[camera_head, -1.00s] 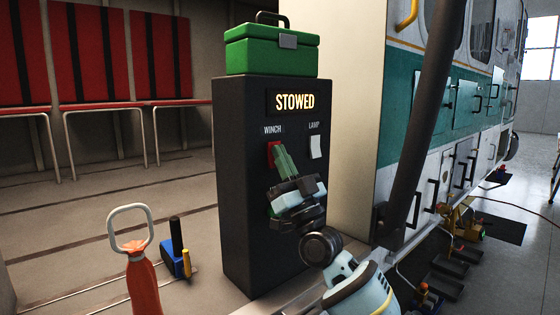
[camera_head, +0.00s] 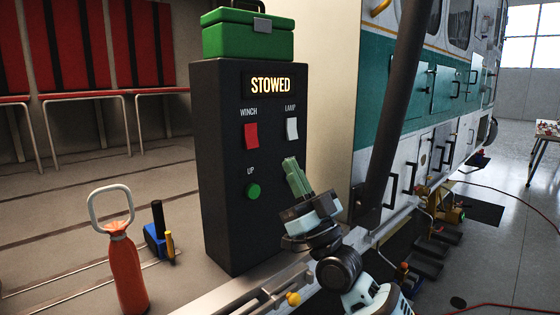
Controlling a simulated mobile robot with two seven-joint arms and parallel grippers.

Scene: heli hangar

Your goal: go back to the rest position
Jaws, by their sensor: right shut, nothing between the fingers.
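My right gripper (camera_head: 292,170) is shut and empty, with its green fingers pointing up in front of the right edge of the black control box (camera_head: 225,225). It appears apart from the box. The box's display (camera_head: 270,84) reads STOWED. Below it are a red WINCH switch (camera_head: 251,136), a white LAMP switch (camera_head: 292,128) and a green UP button (camera_head: 253,191), all uncovered. My left gripper is not in view.
A green toolbox (camera_head: 235,38) sits on the control box. An orange bag with a grey handle (camera_head: 126,270) and a blue-and-black tool (camera_head: 158,240) stand at left. The helicopter (camera_head: 440,95) and a dark pole (camera_head: 405,110) stand at right. Open floor lies far right.

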